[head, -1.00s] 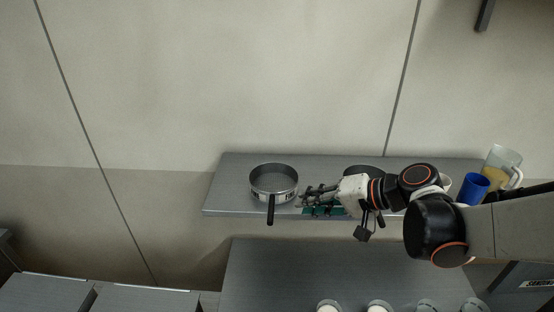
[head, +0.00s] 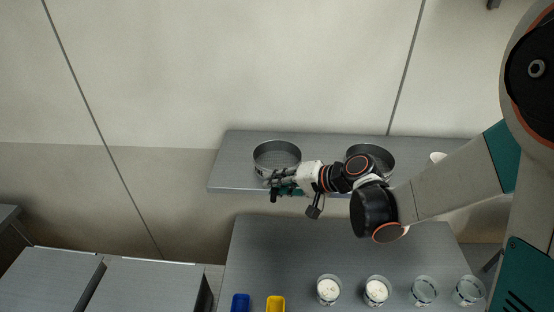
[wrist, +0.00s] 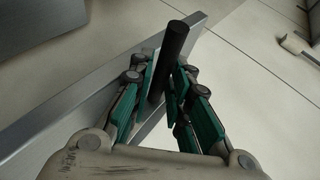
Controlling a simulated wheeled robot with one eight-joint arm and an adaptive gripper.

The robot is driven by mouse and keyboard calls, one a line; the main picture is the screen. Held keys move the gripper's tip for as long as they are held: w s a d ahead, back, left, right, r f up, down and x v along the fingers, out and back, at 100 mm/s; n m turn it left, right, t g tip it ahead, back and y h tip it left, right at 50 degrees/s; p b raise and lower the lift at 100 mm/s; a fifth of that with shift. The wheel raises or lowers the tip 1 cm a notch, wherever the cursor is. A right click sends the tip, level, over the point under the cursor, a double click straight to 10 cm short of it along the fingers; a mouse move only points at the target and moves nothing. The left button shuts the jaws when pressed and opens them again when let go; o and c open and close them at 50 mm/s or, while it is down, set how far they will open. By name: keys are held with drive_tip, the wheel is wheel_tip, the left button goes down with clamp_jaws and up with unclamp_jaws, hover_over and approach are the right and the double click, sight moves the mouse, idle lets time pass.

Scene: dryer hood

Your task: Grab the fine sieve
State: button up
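The sieve with the black handle is a round metal pan (head: 278,155) at the left end of the grey shelf in the head view. Its handle points toward the camera, over the shelf's front edge. My gripper (head: 279,183) is at that handle. In the wrist view the black handle (wrist: 173,55) lies between the two green-padded fingers of my gripper (wrist: 165,78), which look closed on it. The pan is outside the wrist view. A second round pan (head: 383,154) is on the shelf to the right, partly behind my arm. I cannot tell the mesh of either.
The shelf (head: 232,165) stands against a pale wall. Below is a grey bench (head: 270,245) with cups of white powder (head: 328,289), clear cups (head: 424,290), a blue scoop (head: 240,302) and a yellow one (head: 276,303). A white cup (head: 437,157) stands right on the shelf.

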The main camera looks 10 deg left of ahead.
drive_tip(key=shift+w+a+f, duration=0.15)
drive_tip(key=shift+a+f, duration=0.15)
drive_tip(key=shift+a, duration=0.15)
drive_tip(key=shift+c, duration=0.4)
clamp_jaws()
drive_tip(key=shift+r, duration=0.1)
